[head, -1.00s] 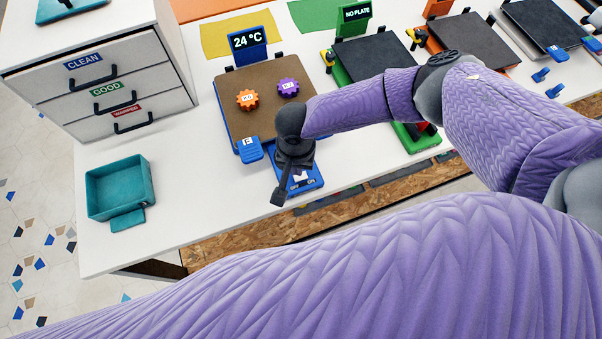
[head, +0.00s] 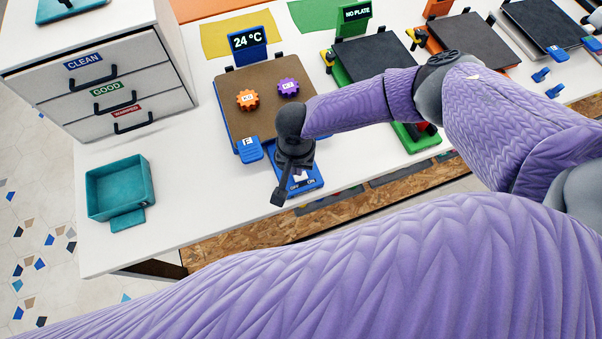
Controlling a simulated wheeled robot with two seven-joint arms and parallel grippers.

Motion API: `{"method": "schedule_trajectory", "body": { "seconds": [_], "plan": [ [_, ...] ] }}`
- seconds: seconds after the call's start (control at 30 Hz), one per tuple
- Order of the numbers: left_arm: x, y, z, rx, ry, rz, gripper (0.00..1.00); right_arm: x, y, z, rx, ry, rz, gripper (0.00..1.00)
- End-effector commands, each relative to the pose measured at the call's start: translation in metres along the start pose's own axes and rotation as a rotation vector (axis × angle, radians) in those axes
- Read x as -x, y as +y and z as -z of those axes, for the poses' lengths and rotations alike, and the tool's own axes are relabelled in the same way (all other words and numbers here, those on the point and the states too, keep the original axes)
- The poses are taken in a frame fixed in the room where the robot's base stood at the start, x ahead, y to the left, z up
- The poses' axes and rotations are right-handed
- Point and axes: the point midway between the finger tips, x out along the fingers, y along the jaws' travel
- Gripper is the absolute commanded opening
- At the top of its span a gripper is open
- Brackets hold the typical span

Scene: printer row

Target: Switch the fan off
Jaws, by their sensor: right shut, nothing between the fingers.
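A blue switch panel (head: 309,184) sits at the front edge of the blue-framed printer, with small OFF and ON labels and a white part. Which way its switch sits is too small and too covered to tell. My right gripper (head: 279,197) is shut and empty, pointing down at the panel's left side. The gripper body covers part of the panel, and I cannot tell whether the fingers touch it. The fan itself cannot be made out. My left gripper is out of view.
The printer's brown bed (head: 262,120) holds an orange gear (head: 247,100) and a purple gear (head: 288,88). Its display (head: 248,41) reads 24 °C. A blue tab (head: 250,150) is left of my gripper. A teal tray (head: 120,188) and drawers (head: 105,90) stand left, with clear table between.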

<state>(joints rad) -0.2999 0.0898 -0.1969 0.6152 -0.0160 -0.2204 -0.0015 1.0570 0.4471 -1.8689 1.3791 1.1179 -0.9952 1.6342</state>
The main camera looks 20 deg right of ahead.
Motion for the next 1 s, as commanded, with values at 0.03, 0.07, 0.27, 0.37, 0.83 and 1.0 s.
{"method": "schedule_trajectory", "body": {
  "seconds": [0.03, 0.07, 0.27, 0.37, 0.83, 1.0],
  "plan": [
    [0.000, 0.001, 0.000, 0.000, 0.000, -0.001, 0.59, 0.000, 0.000, 0.000, 0.000, 0.000, 0.000, 0.00],
    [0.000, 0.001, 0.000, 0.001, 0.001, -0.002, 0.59, 0.000, 0.000, 0.000, 0.000, 0.000, 0.000, 0.00],
    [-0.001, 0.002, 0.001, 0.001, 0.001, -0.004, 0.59, -0.001, 0.000, 0.000, 0.000, 0.000, 0.000, 0.00],
    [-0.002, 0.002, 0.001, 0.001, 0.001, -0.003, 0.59, -0.002, 0.000, 0.000, 0.000, 0.000, 0.000, 0.00],
    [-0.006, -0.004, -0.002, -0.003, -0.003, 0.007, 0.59, -0.009, 0.000, 0.000, 0.000, 0.000, 0.000, 0.00],
    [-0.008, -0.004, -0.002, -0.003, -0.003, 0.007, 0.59, -0.012, 0.000, 0.000, 0.000, 0.000, 0.000, 0.00]
  ]
}}
